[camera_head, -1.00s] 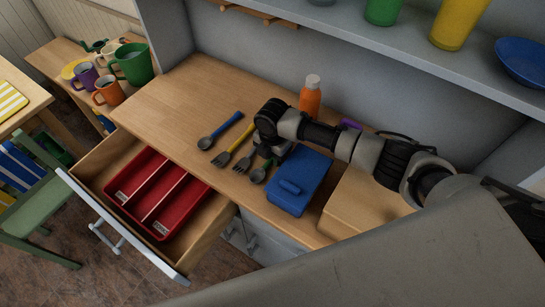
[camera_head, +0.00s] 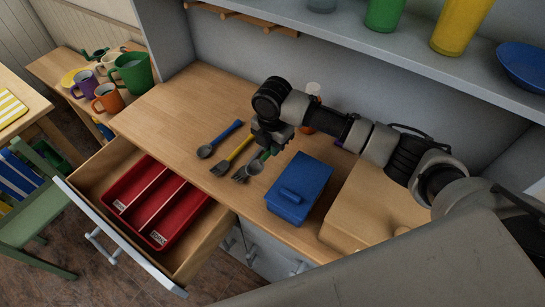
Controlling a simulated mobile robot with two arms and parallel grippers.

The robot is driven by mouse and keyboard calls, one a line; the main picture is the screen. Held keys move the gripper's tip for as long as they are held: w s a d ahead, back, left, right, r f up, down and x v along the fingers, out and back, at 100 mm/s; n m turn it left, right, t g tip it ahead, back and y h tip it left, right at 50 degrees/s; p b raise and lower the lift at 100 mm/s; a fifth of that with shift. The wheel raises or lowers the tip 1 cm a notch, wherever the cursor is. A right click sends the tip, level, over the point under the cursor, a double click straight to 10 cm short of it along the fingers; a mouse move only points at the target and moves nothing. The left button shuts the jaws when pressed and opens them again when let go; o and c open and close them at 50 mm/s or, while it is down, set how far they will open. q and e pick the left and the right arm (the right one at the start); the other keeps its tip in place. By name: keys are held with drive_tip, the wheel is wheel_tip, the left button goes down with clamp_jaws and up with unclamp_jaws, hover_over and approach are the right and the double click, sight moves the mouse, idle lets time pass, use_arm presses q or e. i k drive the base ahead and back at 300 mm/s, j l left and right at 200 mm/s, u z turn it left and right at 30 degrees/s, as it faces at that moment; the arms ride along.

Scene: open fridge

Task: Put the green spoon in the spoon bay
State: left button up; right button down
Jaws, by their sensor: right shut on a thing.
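The green spoon (camera_head: 254,168), its dark bowl pointing toward the drawer, hangs from my right gripper (camera_head: 269,153). My right gripper is shut on its green handle, which is mostly hidden by the fingers. The spoon seems slightly above the counter. The red cutlery tray (camera_head: 160,201) lies in the open drawer to the left, divided into long empty bays. Small labels sit at the bays' front ends, too small to read, so I cannot tell which is the spoon bay. My left gripper is out of view.
A blue lidded box (camera_head: 301,187) stands close on the right. The open drawer's front (camera_head: 115,239) juts out. Mugs stand far left.

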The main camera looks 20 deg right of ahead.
sight(136, 191)
drive_tip(key=k+j, duration=0.2)
drive_tip(key=k, duration=0.3)
drive_tip(key=k+j, duration=0.25)
drive_tip(key=k, duration=0.2)
